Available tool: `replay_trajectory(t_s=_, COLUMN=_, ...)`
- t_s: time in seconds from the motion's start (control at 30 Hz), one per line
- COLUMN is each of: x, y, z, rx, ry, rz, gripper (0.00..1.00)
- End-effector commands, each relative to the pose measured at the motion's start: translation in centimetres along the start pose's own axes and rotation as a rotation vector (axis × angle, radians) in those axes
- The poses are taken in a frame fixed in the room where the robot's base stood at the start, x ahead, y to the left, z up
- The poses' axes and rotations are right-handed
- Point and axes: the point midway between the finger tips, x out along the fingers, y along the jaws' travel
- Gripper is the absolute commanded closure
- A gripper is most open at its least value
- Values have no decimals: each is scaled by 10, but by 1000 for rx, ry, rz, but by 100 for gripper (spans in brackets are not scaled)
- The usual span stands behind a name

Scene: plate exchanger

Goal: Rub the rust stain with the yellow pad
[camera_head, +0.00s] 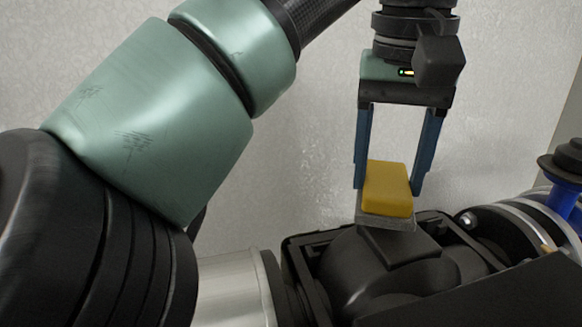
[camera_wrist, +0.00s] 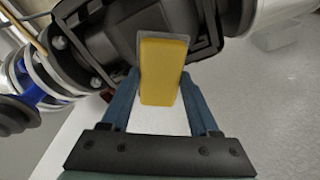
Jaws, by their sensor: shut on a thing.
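The yellow pad (camera_head: 387,187) has a thin grey layer on its underside. My gripper (camera_head: 388,192) points down and is shut on the pad, with a blue finger on each side. In the wrist view the pad (camera_wrist: 162,70) sits between the fingers (camera_wrist: 160,76), its grey rim showing at the far end. The pad appears just above a black housing (camera_head: 385,285); I cannot tell whether they touch. A small reddish-brown patch (camera_wrist: 109,96) shows beside the left finger in the wrist view; I cannot tell whether it is the rust stain. No clear stain shows in the head view.
A silver pipe (camera_head: 235,292) joins the black housing on the left. On the right are metal flanges with bolts (camera_head: 497,222) and a blue fitting with a black cap (camera_head: 563,200). A pale wall (camera_head: 300,150) stands behind. The space around my gripper's upper part looks clear.

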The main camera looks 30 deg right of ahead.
Motion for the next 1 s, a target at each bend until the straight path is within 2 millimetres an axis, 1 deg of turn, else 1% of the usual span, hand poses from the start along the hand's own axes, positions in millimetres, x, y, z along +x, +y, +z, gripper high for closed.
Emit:
replay_trajectory(t_s=0.03, x=-6, y=0, z=-1, rx=-1, ry=3, rz=-2, gripper=100)
replay_trajectory(t_s=0.1, x=-13, y=0, z=-2, rx=-1, ry=3, rz=-2, gripper=100)
replay_trajectory(t_s=0.4, x=-41, y=0, z=-5, rx=0, ry=2, rz=-1, gripper=100)
replay_trajectory(t_s=0.53, x=-45, y=0, z=-5, rx=0, ry=1, rz=0, gripper=100)
replay_trajectory(t_s=0.83, x=-47, y=0, z=-6, rx=0, ry=1, rz=0, gripper=100)
replay_trajectory(t_s=1.0, x=-61, y=0, z=-7, rx=-1, ry=3, rz=-1, gripper=100)
